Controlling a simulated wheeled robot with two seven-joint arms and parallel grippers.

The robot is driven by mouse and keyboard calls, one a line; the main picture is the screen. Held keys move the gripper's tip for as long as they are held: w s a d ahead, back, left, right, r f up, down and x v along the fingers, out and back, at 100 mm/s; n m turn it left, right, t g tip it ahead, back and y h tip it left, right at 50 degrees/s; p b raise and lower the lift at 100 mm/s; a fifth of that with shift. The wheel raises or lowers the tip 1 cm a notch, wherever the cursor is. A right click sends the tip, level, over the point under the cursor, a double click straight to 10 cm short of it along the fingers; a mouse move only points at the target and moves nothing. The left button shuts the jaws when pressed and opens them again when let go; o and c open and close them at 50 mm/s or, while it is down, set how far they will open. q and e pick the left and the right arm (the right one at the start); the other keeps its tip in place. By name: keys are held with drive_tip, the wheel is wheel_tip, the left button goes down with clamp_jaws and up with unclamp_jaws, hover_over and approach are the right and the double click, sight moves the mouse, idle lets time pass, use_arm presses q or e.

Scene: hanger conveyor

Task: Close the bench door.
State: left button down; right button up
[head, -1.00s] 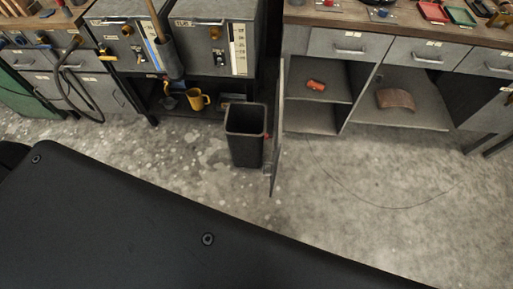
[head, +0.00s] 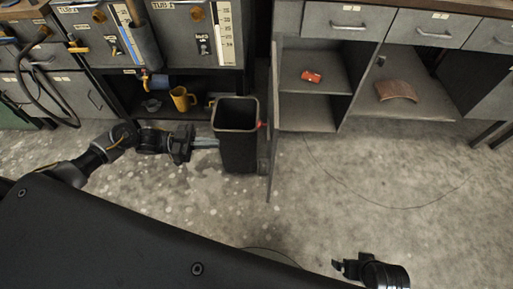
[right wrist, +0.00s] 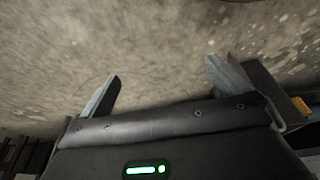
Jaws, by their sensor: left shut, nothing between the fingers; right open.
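The bench door (head: 273,158) is a thin grey panel seen nearly edge-on. It stands open, sticking out from the left side of the bench cupboard (head: 309,117), so the shelves inside show. My left gripper (head: 212,143) is shut and empty, its fingertips at the left side of a black bin (head: 237,150). The bin stands between it and the door; I cannot tell whether the fingers touch the bin. My right gripper (head: 340,267) is low in the head view, over the floor and well apart from the door. The right wrist view shows its fingers (right wrist: 163,84) spread and empty.
The cupboard holds a small red object (head: 311,76) and a curved brown piece (head: 396,91). A thin curved line marks the floor before it. Yellow mugs (head: 181,98) sit on the low shelf at left. The floor (head: 400,180) before the cupboard is clear.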

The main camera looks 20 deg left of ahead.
use_arm(q)
drive_tip(key=x, duration=1.4)
drive_tip(key=shift+p, duration=0.4)
use_arm(e)
drive_tip(key=shift+f, duration=0.8)
drive_tip(key=shift+r, duration=0.1)
